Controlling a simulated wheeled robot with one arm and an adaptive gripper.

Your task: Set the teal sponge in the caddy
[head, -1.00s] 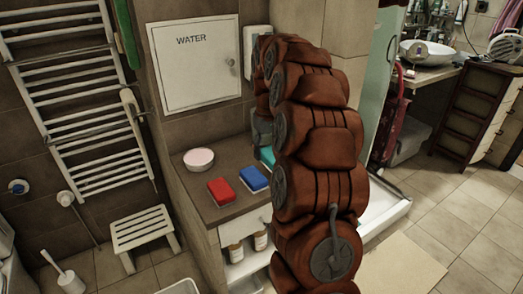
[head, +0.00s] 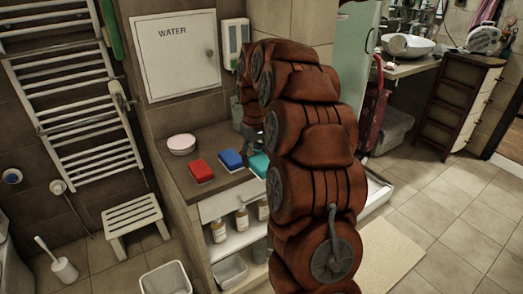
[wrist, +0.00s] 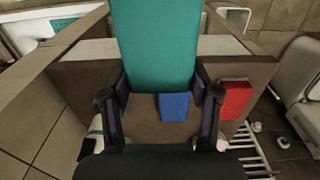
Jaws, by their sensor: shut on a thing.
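The teal sponge (wrist: 155,45) stands large between the two dark fingers of my gripper (wrist: 160,80) in the wrist view; the gripper is shut on it. In the head view the teal sponge (head: 259,165) shows partly beside my arm, near the front of the counter and right of the blue sponge. My arm hides most of the gripper there. I cannot tell for sure which container is the caddy. A pale bin (head: 229,268) stands on the lower shelf under the counter, and a white bin (head: 165,281) on the floor.
A blue sponge (head: 231,158), a red sponge (head: 201,171) and a pink-topped round dish (head: 181,144) sit on the brown counter (head: 214,190). Several bottles (head: 242,219) stand on the shelf below. A white stool (head: 133,220) is at left. Tiled floor is open at right.

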